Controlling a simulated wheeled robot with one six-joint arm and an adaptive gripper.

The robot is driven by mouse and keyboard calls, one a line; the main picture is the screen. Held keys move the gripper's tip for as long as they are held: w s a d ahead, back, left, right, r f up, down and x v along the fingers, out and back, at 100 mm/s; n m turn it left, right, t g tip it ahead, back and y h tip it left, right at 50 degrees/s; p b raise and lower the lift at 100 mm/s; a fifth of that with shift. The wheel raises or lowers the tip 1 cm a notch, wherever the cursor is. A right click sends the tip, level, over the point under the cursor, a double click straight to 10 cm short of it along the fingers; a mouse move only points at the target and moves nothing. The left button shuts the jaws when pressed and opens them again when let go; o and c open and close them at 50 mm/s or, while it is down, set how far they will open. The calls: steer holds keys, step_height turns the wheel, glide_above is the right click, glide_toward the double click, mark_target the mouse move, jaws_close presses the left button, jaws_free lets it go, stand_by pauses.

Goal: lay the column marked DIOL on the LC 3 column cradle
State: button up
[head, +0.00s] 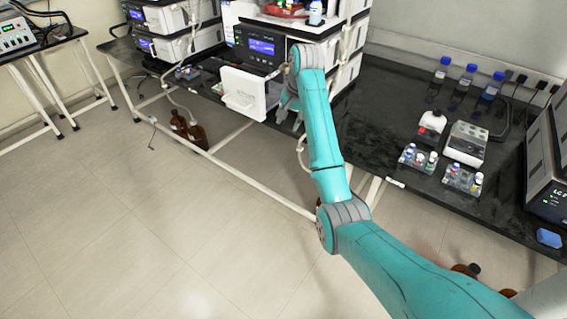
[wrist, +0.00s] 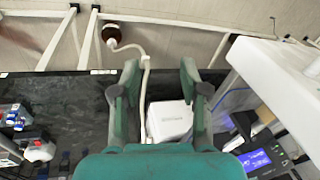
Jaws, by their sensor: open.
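My gripper (head: 288,108) is open in the head view, beside the white panel standing out from the middle instrument stack. In the wrist view my gripper (wrist: 160,92) has its two green fingers wide apart, with no column seen between them. A white block (wrist: 171,119) and a pale tube (wrist: 145,75) show beyond the gap between the fingers. I cannot make out the column marked DIOL in either view. I cannot pick out the LC 3 column cradle either, and no LC 3 label is readable.
The white panel (head: 245,93) is close to my gripper; it also fills the right of the wrist view (wrist: 275,75). The dark bench (head: 385,110) has clear room right of my arm. Blue-capped bottles (head: 466,77), vial racks (head: 418,158) and a white device (head: 466,143) stand farther right.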

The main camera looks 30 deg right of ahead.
steer(key=s+a+f+n, duration=0.1)
steer(key=s+a+f, duration=0.1)
steer(key=f, duration=0.3)
steer(key=s+a+f+n, duration=0.1)
steer(key=s+a+f, duration=0.2)
steer(key=f, duration=0.3)
steer(key=shift+s+a+n+g, duration=0.25)
steer(key=shift+a+n+g, duration=0.05)
steer(key=shift+f, duration=0.1)
